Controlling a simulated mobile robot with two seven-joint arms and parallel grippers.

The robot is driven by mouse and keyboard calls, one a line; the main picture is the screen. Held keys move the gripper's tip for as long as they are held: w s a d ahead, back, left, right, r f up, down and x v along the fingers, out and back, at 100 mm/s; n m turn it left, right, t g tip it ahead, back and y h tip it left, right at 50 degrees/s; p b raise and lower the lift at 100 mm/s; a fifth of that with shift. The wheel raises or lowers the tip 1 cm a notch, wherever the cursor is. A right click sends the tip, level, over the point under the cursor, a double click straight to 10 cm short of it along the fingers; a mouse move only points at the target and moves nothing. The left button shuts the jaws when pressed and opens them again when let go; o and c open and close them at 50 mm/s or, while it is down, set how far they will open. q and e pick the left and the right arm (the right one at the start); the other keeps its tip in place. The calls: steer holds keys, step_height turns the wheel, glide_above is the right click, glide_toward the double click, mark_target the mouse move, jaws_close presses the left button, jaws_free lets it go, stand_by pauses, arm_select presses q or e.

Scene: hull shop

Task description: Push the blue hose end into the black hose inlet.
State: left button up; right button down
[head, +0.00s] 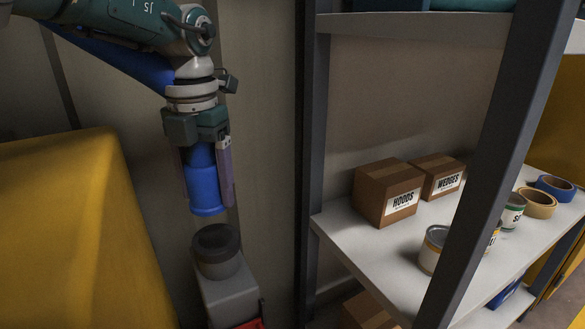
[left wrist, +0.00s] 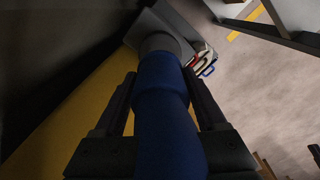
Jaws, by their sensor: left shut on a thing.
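The blue hose end (head: 205,185) hangs upright between the fingers of my left gripper (head: 206,188), its wider rim pointing down. The gripper is shut on it. The black hose inlet (head: 217,243) is a dark round collar on top of a grey box, just below and slightly right of the hose end. A small gap shows between them in the head view. In the left wrist view, the blue hose end (left wrist: 162,90) runs away between both fingers. The inlet (left wrist: 160,42) shows beyond its far end and is partly hidden by it. My right gripper is not in view.
A grey-framed shelf (head: 365,248) stands at the right with cardboard boxes (head: 388,192), cans (head: 434,249) and tape rolls (head: 538,202). Its upright post is right of the inlet. A large yellow body (head: 75,225) fills the left. The wall is behind.

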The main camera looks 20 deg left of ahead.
mark_target(215, 238)
arm_select(q)
steer(key=shift+f+b, duration=2.6)
steer(key=shift+f, duration=0.2)
steer(key=shift+f+b, duration=0.9)
steer(key=shift+b, duration=0.05)
steer(key=shift+f+b, duration=0.35)
steer(key=shift+f, duration=0.05)
steer(key=o, duration=1.2)
step_height(215, 238, up, 10)
steer(key=p, duration=1)
steer(key=shift+f, duration=0.15)
